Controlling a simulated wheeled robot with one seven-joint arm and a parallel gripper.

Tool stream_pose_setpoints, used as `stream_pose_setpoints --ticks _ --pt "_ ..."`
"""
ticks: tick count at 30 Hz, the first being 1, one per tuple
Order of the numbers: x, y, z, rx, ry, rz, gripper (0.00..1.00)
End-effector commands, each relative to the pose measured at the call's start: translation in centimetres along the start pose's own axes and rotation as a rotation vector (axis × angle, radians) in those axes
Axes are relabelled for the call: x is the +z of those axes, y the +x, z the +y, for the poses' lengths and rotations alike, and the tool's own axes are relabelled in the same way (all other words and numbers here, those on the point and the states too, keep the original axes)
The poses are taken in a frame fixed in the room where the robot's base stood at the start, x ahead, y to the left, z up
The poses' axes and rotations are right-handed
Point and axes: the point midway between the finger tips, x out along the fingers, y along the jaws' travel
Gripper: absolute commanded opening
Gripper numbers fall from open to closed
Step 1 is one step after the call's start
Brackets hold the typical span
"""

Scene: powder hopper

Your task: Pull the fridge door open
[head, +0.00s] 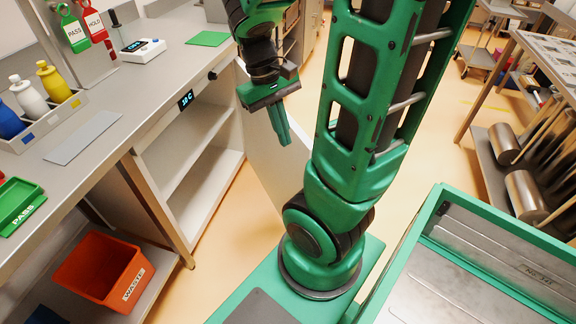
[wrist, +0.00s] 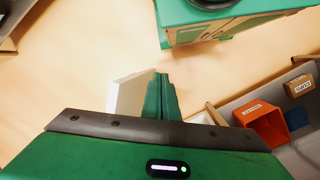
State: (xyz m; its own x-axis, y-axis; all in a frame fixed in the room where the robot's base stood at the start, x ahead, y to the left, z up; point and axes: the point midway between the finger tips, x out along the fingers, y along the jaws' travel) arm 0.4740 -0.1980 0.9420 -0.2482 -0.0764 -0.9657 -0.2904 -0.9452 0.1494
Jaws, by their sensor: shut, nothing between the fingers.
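The fridge under the counter stands open, with its white shelves (head: 205,150) showing and a small lit display (head: 186,100) on its front edge. Its pale door (head: 262,158) is swung out into the aisle at a wide angle. The door's far end is partly hidden behind my arm. My gripper (head: 281,136) points down at the door's upper part, its green fingers shut together and empty. In the wrist view the shut fingers (wrist: 163,78) are beside the pale door panel (wrist: 130,93). I cannot tell whether they touch it. No handle is visible.
An orange waste bin (head: 105,270) sits on the low shelf at left. The counter above holds bottles (head: 55,82), a green tray (head: 18,205) and a scale (head: 141,48). A rack with metal rollers (head: 525,195) stands at right. Open floor (head: 225,240) lies before the fridge.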

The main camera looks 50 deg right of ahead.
Motion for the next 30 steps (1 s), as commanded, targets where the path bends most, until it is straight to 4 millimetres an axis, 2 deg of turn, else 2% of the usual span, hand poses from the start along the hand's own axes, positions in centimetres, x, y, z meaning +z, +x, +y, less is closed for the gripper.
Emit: stream_pose_setpoints --ticks 3,15,30 --pt "-2.2 1.2 -0.3 0.068 -0.081 -0.069 0.0" --pt "-8.9 5.9 -1.7 0.306 -0.353 -0.283 0.0" --pt "-15.3 13.6 -4.6 0.643 -0.696 -0.572 0.0"
